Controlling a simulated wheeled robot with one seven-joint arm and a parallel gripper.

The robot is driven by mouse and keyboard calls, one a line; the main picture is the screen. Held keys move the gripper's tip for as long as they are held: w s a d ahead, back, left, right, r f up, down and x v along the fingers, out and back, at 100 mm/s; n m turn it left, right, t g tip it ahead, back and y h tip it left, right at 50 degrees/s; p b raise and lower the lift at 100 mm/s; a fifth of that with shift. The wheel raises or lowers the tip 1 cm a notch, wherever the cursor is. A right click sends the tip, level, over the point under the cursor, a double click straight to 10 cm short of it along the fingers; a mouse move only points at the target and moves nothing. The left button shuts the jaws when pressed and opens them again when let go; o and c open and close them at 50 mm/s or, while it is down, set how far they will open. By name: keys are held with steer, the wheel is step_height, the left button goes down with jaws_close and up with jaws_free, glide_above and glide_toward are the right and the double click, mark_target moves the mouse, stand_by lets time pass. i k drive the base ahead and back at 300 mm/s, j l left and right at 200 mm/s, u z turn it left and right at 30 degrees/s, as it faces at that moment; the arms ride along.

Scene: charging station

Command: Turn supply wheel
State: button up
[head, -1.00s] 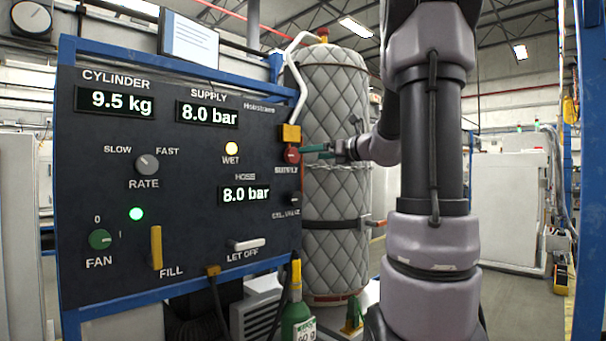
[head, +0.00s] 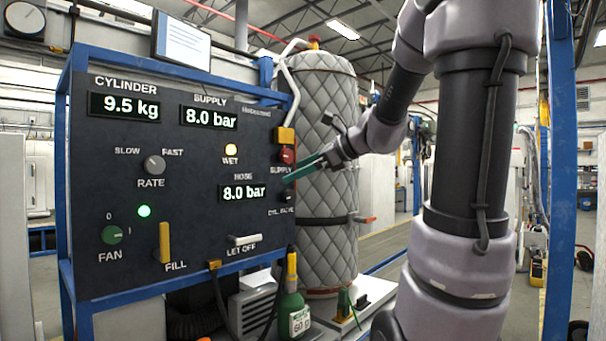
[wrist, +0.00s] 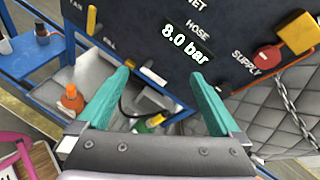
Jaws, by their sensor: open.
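The supply wheel (head: 287,156) is a small red round knob at the right edge of the dark panel, above the word SUPPLY and below a yellow block. In the wrist view the red wheel (wrist: 268,57) is at the upper right, outside the jaws. My gripper (head: 296,174) is just below and right of the wheel, its green fingers slanting down to the left. In the wrist view my gripper (wrist: 162,76) is open with nothing between the fingers. The supply display (head: 209,118) reads 8.0 bar and the hose display (head: 244,193) also 8.0 bar.
A cylinder-valve knob (head: 286,197) is below the wheel, close to my fingertips. A quilted grey tank (head: 325,190) stands right behind the panel. A chain (wrist: 290,105) hangs by the yellow block (wrist: 298,33). A green bottle (head: 293,312) stands below.

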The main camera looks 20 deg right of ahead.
mark_target(286, 157)
steer(key=i+l+u, duration=0.15)
steer(key=l, duration=0.55)
steer(key=l+u, duration=0.15)
steer(key=l, duration=0.6)
